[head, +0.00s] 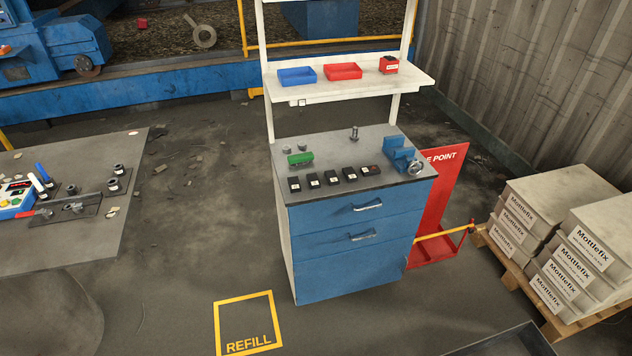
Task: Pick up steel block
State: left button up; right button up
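No object is clearly recognisable as the steel block. On the grey top of the blue workbench (350,205) stands a row of small dark blocks (332,178) with pale labels; the rightmost dark block (370,170) has a reddish mark. Their material is too small to tell. Behind them lie a green block (300,159), small grey round pieces (287,150) and an upright metal piece (354,133). A blue vise (400,155) sits at the bench's right end. Neither of my grippers is in view.
A shelf (345,86) above the bench holds a blue tray (297,77), a red tray (343,71) and a red box (389,65). A grey table (75,235) with tools stands left. Boxes on a pallet (530,280) stand right. Floor near the REFILL square (247,322) is clear.

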aim_at(313, 180)
jog(key=i+j+u, duration=0.15)
jog(key=i+j, duration=0.4)
jog(key=i+j+u, duration=0.2)
jog(key=i+j, duration=0.3)
jog(key=i, duration=0.25)
